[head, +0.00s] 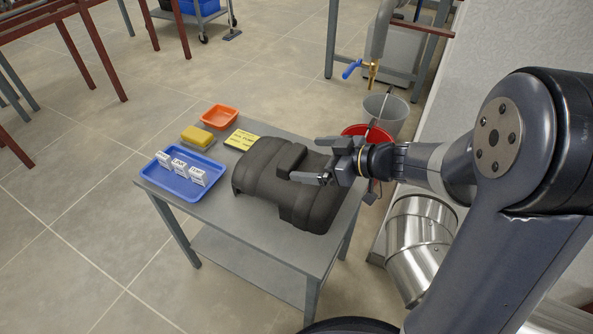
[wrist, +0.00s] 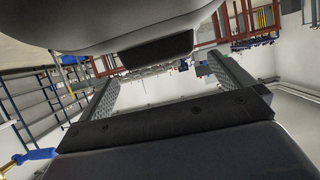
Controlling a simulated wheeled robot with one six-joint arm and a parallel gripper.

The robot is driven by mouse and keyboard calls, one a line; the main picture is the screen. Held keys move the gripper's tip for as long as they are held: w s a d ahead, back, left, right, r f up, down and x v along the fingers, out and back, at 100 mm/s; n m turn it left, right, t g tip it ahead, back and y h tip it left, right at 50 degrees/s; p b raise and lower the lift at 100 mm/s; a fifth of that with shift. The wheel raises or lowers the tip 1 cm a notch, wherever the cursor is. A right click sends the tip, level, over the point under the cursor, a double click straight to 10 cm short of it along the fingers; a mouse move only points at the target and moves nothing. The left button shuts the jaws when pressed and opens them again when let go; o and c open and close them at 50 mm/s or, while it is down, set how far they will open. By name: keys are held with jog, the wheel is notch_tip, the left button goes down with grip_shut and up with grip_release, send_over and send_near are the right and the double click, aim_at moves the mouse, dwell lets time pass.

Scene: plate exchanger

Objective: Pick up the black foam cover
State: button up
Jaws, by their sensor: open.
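The black foam cover (head: 270,172) lies on the grey table, a dark moulded block with a raised rib across its top. My gripper (head: 312,160) is open at the cover's right part in the head view, with its two fingers pointing left. The fingers seem to be over or beside the raised part; I cannot tell whether they touch it. My gripper hides a little of the cover's right side.
On the table (head: 235,225) are a blue tray (head: 176,193) with white labelled blocks, a yellow sponge (head: 197,137), an orange tray (head: 220,116) and a yellow sign (head: 242,139). A blue-handled brass valve (head: 372,74), a red bucket (head: 380,133) and silver ducting (head: 418,245) are near my arm.

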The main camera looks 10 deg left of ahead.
aim_at(297, 156)
jog(key=x, duration=0.4)
jog(key=shift+w, duration=0.15)
jog(key=shift+c, duration=0.3)
jog(key=c, duration=1)
